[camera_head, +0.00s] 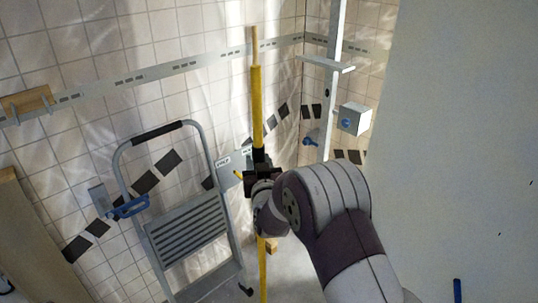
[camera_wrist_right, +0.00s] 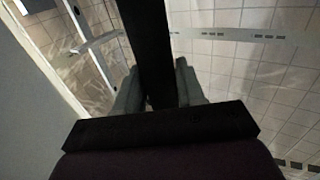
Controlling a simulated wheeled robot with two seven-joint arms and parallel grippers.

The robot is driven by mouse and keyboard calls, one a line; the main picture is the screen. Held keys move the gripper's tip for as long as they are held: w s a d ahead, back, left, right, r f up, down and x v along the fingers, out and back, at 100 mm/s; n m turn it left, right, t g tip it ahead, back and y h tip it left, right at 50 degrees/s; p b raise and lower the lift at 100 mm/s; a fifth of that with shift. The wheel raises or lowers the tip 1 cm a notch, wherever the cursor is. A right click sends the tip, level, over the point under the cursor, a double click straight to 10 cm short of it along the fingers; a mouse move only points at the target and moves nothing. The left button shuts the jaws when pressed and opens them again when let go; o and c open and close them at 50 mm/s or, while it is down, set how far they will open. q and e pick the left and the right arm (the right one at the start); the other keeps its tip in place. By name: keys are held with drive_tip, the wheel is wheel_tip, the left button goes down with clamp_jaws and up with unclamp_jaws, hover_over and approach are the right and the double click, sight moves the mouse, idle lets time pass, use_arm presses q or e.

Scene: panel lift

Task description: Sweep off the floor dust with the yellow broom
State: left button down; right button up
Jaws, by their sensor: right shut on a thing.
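The yellow broom (camera_head: 257,105) stands nearly upright in the head view, its long yellow handle running from the top middle down past my right gripper. My right gripper (camera_head: 259,170) is shut on the handle at a dark section. In the right wrist view a dark bar (camera_wrist_right: 150,50) passes between the gripper's fingers. The broom's lower end runs out of the picture, so its bristles are hidden. No dust can be made out on the small piece of floor (camera_head: 300,287) that shows. My left gripper is not in the picture.
A grey step ladder (camera_head: 187,232) stands left of the broom, close to the tiled wall (camera_head: 75,130). A wooden board (camera_head: 30,240) leans at the lower left. A metal post (camera_head: 333,75) and a grey box (camera_head: 354,118) are behind on the right. A large pale panel (camera_head: 465,130) fills the right side.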

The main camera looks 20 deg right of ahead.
drive_tip(key=shift+s+a+p, duration=0.95)
drive_tip(key=shift+s+a, duration=1.15)
drive_tip(key=shift+a, duration=3.7)
drive_tip(key=shift+s+a+p, duration=0.9)
drive_tip(key=shift+s+a, duration=1.2)
drive_tip(key=shift+a, duration=3.7)
drive_tip(key=d+f+b, duration=0.2)
drive_tip(key=f, duration=0.1)
drive_tip(key=shift+w+d+f, duration=0.1)
drive_tip(key=shift+w+d, duration=0.25)
drive_tip(key=w+d+b, duration=0.2)
drive_tip(key=w+d, duration=0.1)
drive_tip(key=d, duration=0.6)
drive_tip(key=w+d+b, duration=0.2)
drive_tip(key=w+d, duration=0.2)
drive_tip(key=d, duration=0.6)
drive_tip(key=w+d+b, duration=0.2)
drive_tip(key=w+d, duration=0.2)
drive_tip(key=d, duration=0.6)
drive_tip(key=shift+d+b, duration=0.1)
drive_tip(key=shift+b, duration=0.2)
drive_tip(key=shift+d+r+p, duration=0.15)
drive_tip(key=shift+r+p, duration=0.2)
drive_tip(key=shift+r, duration=0.35)
drive_tip(key=shift+r+p, duration=1.45)
drive_tip(key=shift+r, duration=1.6)
drive_tip(key=shift+c, duration=0.5)
drive_tip(key=shift+r, duration=0.1)
